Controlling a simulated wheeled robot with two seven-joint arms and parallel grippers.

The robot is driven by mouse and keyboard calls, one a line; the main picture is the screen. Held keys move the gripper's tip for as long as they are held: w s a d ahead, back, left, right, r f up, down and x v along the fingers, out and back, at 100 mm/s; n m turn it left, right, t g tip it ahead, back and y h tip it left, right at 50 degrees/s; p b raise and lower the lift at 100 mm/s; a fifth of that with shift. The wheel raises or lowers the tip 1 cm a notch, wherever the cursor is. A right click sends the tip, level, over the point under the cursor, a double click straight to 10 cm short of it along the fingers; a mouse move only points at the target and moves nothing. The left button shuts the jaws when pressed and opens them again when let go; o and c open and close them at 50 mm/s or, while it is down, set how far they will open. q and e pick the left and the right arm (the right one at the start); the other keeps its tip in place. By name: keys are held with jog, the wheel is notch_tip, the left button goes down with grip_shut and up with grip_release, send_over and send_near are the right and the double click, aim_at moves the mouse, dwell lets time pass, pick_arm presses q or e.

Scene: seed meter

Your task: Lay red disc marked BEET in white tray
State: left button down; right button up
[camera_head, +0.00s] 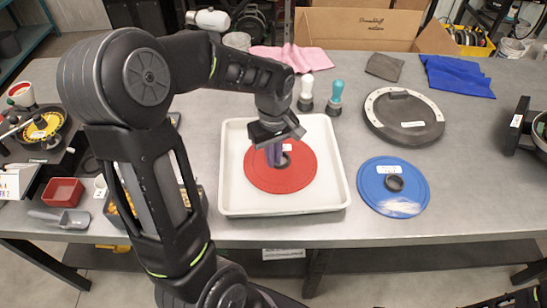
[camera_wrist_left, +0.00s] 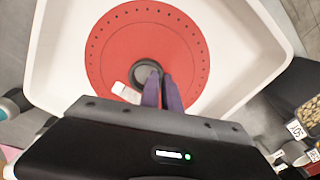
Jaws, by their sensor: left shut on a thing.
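The red disc (camera_head: 296,178) has a dark central hub, a ring of small holes and a white label too small to read. It is inside the outline of the white tray (camera_head: 335,197), lying flat. Whether it touches the tray floor is hard to tell. My left gripper (camera_head: 275,155) is above the disc, shut on its hub. In the left wrist view the purple fingers (camera_wrist_left: 163,92) close at the hub's edge, with the red disc (camera_wrist_left: 110,55) over the white tray (camera_wrist_left: 50,60).
A blue disc (camera_head: 415,190) and a round black-and-grey plate (camera_head: 420,120) lie right of the tray. White (camera_head: 306,90) and teal (camera_head: 337,92) handled tools stand behind it. A red bin (camera_head: 63,192) and a scoop (camera_head: 62,216) lie left. My left arm hides some table.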

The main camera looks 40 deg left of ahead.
pick_arm(q)
jog(key=shift+f, duration=0.5)
jog(key=shift+f, duration=0.1)
jog(key=c, duration=1.6)
grip_release()
notch_tip(320, 180, up, 12)
jog(key=shift+r+b, duration=0.15)
jog(key=shift+b, duration=0.3)
